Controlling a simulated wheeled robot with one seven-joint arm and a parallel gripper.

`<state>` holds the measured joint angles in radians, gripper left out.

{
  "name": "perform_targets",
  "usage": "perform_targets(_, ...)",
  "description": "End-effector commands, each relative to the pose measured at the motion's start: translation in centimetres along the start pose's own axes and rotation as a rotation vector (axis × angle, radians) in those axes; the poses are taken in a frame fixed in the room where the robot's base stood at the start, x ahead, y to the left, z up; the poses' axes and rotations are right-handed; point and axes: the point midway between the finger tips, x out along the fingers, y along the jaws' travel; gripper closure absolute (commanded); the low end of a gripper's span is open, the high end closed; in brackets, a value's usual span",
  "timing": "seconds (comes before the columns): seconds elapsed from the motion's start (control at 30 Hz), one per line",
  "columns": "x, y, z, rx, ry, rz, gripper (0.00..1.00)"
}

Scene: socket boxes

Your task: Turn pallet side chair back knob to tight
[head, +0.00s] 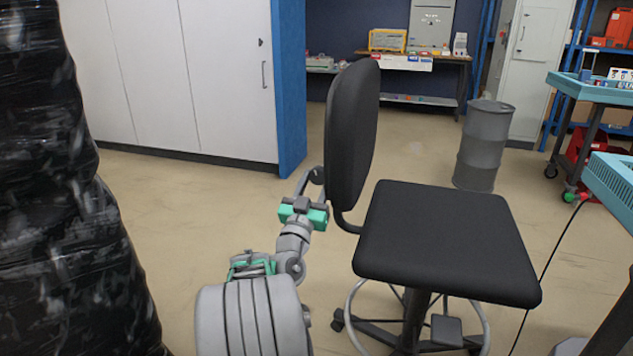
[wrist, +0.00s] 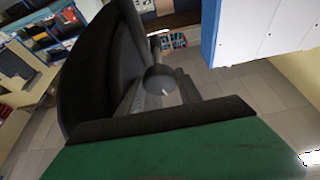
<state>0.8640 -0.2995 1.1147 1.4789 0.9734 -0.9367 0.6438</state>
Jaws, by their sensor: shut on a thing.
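The black office chair has its seat (head: 445,240) and upright back (head: 351,135) in the middle of the head view. My gripper (head: 314,178) is behind the chair back at its lower left. In the wrist view the rear of the chair back (wrist: 92,75) fills the left side. A round dark grey knob (wrist: 160,79) with a small pale mark sits between the fingers of my gripper (wrist: 160,92), which is shut on it. In the head view I cannot make out the knob clearly.
A tall stack wrapped in black film (head: 60,200) stands close at the left. White cabinets (head: 225,80) are behind my arm. A grey drum (head: 484,145) and teal-topped carts (head: 600,90) stand at the right. The floor left of the chair is clear.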

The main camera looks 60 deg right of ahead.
Motion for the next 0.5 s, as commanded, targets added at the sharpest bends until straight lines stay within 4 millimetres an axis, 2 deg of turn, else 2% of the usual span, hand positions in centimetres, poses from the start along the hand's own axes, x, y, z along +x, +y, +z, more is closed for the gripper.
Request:
perform_targets(0.03, -0.02, 0.01, 0.03, -0.001, -0.001, 0.0, 0.81)
perform_targets(0.27, -0.03, 0.0, 0.05, -0.001, -0.001, 0.0, 0.98)
perform_targets(0.5, -0.34, -0.05, 0.87, 0.056, 0.002, 0.025, 0.98)
